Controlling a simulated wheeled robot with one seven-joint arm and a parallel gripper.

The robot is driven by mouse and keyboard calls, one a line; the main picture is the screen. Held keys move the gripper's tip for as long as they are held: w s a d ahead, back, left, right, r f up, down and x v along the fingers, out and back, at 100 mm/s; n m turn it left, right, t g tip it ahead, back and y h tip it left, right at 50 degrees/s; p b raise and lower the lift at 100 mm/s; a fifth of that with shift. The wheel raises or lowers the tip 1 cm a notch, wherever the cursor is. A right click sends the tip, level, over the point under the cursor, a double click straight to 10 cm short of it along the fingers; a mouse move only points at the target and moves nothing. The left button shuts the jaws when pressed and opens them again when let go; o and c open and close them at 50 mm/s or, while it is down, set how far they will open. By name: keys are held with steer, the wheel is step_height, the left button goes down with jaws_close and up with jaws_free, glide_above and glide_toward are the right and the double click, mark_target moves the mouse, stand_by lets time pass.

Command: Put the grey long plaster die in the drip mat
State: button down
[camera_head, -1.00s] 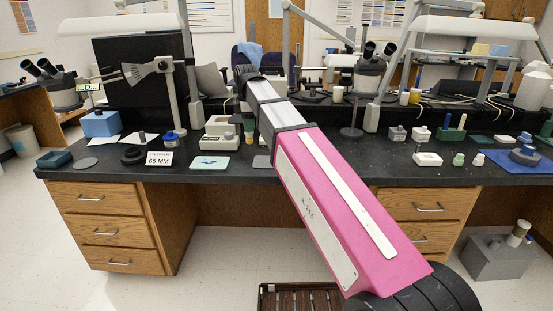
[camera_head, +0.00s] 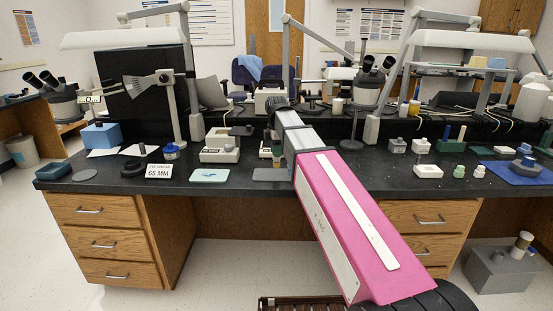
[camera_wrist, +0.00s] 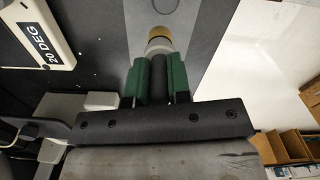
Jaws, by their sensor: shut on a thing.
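My gripper (camera_wrist: 157,82) has green fingers and is shut on the grey long plaster die (camera_wrist: 158,53). The die shows a tan band at its far end, and its middle is hidden between the fingers. A flat grey mat, which I take to be the drip mat (camera_wrist: 208,25), lies beyond and below the fingers in the wrist view. In the head view this mat (camera_head: 270,175) lies at the front edge of the bench, partly behind my arm. My gripper (camera_head: 277,152) is mostly hidden there, just behind the mat. I cannot tell whether the die touches the mat.
A white device marked 20 DEG (camera_wrist: 38,35) stands left of the mat. A pale teal mat (camera_head: 210,175) and a 65 MM sign (camera_head: 158,171) lie further left. A white block (camera_head: 428,171) and small bottles stand to the right. The bench's front edge is close to the mat.

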steer(key=shift+f, duration=1.65)
steer(key=c, duration=1.1)
jaws_free()
steer(key=shift+f, duration=0.1)
steer(key=shift+o, duration=0.2)
step_height(320, 180, up, 12)
steer(key=shift+r, duration=0.15)
